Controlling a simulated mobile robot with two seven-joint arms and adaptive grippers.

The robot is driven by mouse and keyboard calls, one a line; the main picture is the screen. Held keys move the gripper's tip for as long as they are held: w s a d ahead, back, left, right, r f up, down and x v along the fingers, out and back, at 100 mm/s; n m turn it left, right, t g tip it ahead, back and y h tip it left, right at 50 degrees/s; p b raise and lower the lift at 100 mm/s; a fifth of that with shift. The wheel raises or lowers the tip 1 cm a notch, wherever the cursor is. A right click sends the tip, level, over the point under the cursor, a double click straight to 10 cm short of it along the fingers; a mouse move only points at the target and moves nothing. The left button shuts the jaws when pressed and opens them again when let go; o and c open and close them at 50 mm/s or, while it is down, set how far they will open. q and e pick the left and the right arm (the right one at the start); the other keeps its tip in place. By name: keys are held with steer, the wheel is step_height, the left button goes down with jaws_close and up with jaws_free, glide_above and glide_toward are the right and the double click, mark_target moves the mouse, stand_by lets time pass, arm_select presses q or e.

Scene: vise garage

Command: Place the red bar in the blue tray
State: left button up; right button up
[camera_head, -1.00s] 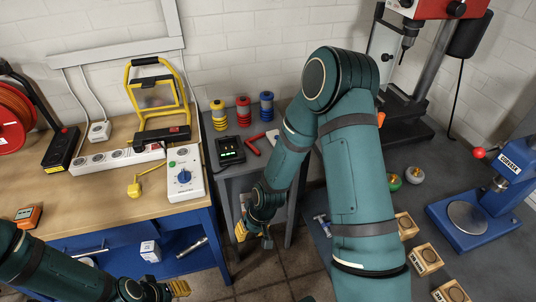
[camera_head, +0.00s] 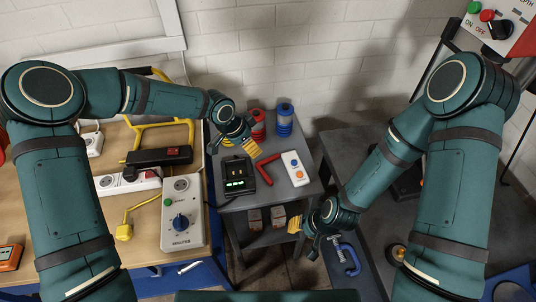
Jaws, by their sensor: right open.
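A red, bent bar-like piece (camera_head: 264,171) lies on the grey stand's top, between the black charger and a white remote; it is the only red bar-like thing I can make out. I cannot make out a blue tray. My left gripper (camera_head: 252,148) is above the stand's back left, just up and left of the red piece; its yellow fingertip shows, but its opening is unclear. My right gripper (camera_head: 301,238) is open, low in front of the stand's right side, apart from the red piece. I see nothing between its fingers.
The grey stand (camera_head: 240,203) also bears a black charger (camera_head: 237,175), a white remote (camera_head: 295,167) and red and blue spools (camera_head: 284,120). A blue clamp (camera_head: 349,260) lies beside my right gripper. The wooden bench (camera_head: 145,225) holds power strips and a white control box (camera_head: 183,215).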

arm_select(q)
steer(key=b, duration=0.1)
glide_above(266, 160)
steer(key=a, duration=0.2)
steer(key=f, duration=0.7)
steer(key=shift+s+a+f, duration=0.1)
steer(key=shift+s, duration=0.3)
steer(key=x, duration=0.5)
steer(key=shift+s, duration=0.1)
jaws_close()
